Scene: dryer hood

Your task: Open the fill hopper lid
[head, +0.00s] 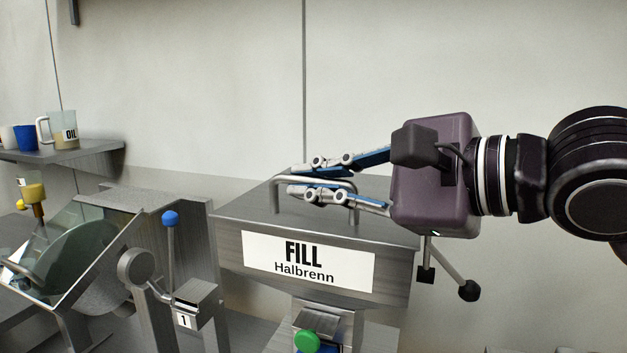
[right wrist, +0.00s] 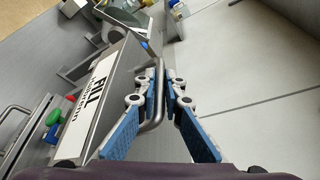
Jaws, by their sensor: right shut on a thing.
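The fill hopper (head: 232,238) is a grey metal box with a white label reading "FILL Halbrenn" (head: 309,262). Its lid (head: 385,220) lies flat on top and looks closed. A bent metal bar handle (head: 280,190) stands up from the lid. My right gripper (head: 305,178) comes in from the right, with its fingers on either side of the handle bar. In the right wrist view the handle (right wrist: 158,95) lies between the two blue-padded fingers (right wrist: 160,85), and the gripper is shut on it. My left gripper is not in view.
A lever with a blue knob (head: 170,218) stands left of the hopper. A green button (head: 306,341) sits below the label. The wall above the hopper is bare.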

